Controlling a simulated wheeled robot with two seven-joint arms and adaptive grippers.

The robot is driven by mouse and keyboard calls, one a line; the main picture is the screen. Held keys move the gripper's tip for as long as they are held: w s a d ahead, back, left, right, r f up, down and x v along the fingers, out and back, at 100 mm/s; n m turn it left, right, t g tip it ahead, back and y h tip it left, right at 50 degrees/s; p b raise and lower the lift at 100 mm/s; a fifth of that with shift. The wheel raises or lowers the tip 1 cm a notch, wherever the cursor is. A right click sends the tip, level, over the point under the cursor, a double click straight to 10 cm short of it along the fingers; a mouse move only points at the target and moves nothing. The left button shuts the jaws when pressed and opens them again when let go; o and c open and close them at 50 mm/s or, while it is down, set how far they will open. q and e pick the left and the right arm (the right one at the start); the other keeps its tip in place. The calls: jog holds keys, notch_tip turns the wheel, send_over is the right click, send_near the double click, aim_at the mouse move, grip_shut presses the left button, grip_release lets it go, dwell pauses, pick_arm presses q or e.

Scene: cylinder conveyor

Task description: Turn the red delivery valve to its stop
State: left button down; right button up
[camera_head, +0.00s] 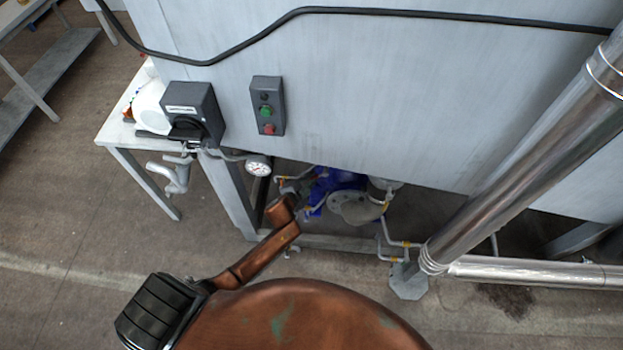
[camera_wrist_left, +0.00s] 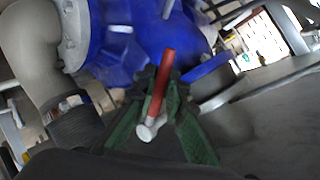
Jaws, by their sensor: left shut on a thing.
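The red valve handle (camera_wrist_left: 161,82) shows in the left wrist view, with a pale metal rounded end below it. My left gripper (camera_wrist_left: 162,97) has its dark green fingers on both sides of the handle and is shut on it. A blue pump body (camera_wrist_left: 110,45) is just behind the handle. In the head view my left arm reaches down towards the opening under the grey panel, where the blue pump (camera_head: 338,180) sits. The handle and my left fingertips cannot be made out there. My right gripper is not in view.
Pipes with yellow fittings (camera_head: 388,257) and a grey flange (camera_head: 353,207) crowd the opening. A pressure gauge (camera_head: 258,167) hangs at its left. A thick shiny pipe (camera_head: 530,150) slants down at the right. A button box (camera_head: 267,106) is on the panel (camera_head: 400,90).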

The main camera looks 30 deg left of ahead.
pick_arm(q)
jog(key=r+m+y+p, duration=0.1)
jog(key=p, duration=0.1)
jog(key=a+r+m+g+y+p, duration=0.1)
jog(key=p, duration=0.1)
jog(key=shift+s+r, duration=0.1)
jog(key=shift+r, duration=0.25)
jog(key=shift+s+a+r+m+g+y+p, duration=0.1)
jog(key=shift+r+m+g+y+p, duration=0.7)
jog(key=shift+p, duration=0.9)
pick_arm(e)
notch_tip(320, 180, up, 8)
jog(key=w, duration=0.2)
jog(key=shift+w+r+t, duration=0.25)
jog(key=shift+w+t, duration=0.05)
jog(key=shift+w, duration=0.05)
pick_arm(q)
jog(key=shift+y, duration=0.3)
jog(key=c, duration=2)
grip_release()
jog(key=shift+o, duration=0.2)
jog(key=shift+f, duration=0.1)
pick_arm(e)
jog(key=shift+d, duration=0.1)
pick_arm(q)
jog(key=v, duration=1.2)
jog(key=shift+s+f, duration=0.15)
jog(key=shift+f, duration=0.05)
